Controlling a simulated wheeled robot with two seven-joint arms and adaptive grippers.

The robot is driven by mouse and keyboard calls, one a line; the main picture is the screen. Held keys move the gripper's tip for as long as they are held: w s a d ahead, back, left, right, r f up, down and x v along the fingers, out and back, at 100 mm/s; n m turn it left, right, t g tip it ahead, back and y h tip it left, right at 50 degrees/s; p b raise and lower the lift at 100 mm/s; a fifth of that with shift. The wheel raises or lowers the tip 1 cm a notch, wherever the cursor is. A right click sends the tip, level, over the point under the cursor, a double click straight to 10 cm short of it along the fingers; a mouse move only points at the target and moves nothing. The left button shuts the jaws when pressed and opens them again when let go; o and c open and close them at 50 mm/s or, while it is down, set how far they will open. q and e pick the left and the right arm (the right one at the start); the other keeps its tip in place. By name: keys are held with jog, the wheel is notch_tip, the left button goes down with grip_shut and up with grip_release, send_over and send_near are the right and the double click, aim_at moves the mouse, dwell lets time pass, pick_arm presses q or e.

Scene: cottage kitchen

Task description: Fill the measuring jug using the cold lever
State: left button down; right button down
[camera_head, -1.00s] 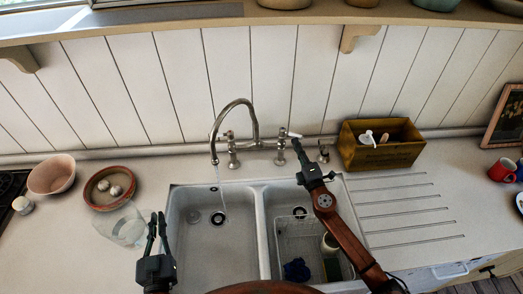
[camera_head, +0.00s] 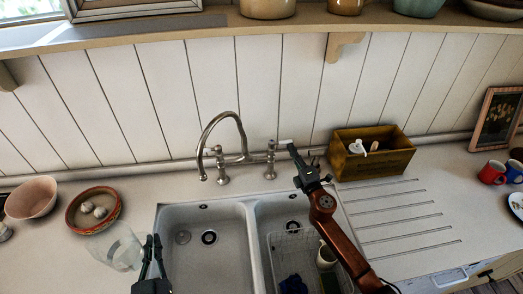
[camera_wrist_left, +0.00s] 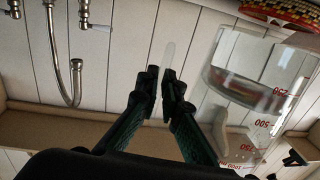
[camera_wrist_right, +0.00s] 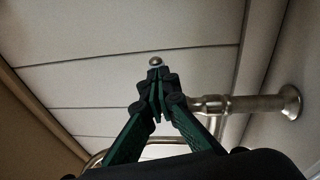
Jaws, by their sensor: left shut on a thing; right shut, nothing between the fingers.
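The clear measuring jug (camera_head: 118,252) is beside the left edge of the sink, away from the tap's spout (camera_head: 204,176). My left gripper (camera_head: 152,241) is shut on the jug's clear handle. The left wrist view shows the jug (camera_wrist_left: 235,90) with red marks and what looks like clear water low inside. The tap's right lever (camera_head: 285,142) has a pale tip. My right gripper (camera_head: 294,150) is shut and empty close by this lever; contact is hard to tell. The left lever (camera_head: 210,151) stands by itself. No stream shows under the spout.
The double sink (camera_head: 205,220) has an empty left basin and a wire rack (camera_head: 290,243) with a cup in the right. A bowl (camera_head: 95,208) with pale balls sits behind the jug. A wooden box (camera_head: 375,165) stands right of the tap.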

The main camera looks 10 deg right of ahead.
dwell(0.5)
jog(key=s+d+f+b, duration=0.1)
jog(key=s+d, duration=0.4)
jog(key=s, duration=0.6)
jog(key=shift+s+f, duration=0.4)
jog(key=shift+f, duration=0.25)
jog(key=shift+r, duration=0.1)
